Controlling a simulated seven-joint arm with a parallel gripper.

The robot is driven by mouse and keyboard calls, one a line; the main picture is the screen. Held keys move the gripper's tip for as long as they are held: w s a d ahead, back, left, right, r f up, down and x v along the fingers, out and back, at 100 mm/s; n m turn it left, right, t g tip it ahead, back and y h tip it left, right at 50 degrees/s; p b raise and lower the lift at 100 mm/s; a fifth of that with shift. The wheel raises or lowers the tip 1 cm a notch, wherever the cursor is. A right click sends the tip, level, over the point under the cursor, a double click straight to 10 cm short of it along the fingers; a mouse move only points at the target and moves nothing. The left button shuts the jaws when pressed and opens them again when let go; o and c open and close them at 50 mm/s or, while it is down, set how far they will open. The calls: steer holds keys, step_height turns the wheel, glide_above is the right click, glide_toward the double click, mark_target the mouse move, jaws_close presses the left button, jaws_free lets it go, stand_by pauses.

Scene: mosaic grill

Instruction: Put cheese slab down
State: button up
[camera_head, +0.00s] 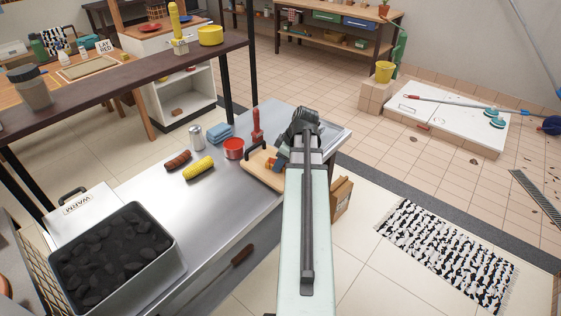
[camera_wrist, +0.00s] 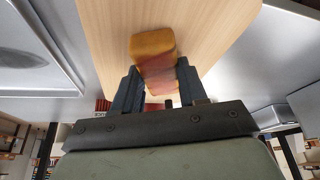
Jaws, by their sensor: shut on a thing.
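The cheese slab (camera_wrist: 152,44), an orange-yellow block with rounded edges and a dark red part, sits between the two dark fingers of my gripper (camera_wrist: 157,80) in the wrist view. My gripper is shut on it. Behind the slab is a pale wooden board (camera_wrist: 220,22). In the head view my gripper (camera_head: 281,157) is over the right part of the wooden board (camera_head: 257,172), and my arm hides much of the area. I cannot tell whether the slab touches the board.
A red tin (camera_head: 234,149), a corn cob (camera_head: 199,168), a sausage (camera_head: 178,160), a shaker (camera_head: 196,137) and a blue cloth (camera_head: 219,133) are left of the board on the steel counter (camera_head: 190,205). A charcoal grill (camera_head: 169,240) stands at the near left. An upright red-handled object (camera_head: 257,128) stands behind the board.

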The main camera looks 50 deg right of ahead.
steer(key=o, duration=1.1)
steer(key=shift+f, duration=0.1)
steer(key=v, duration=1.2)
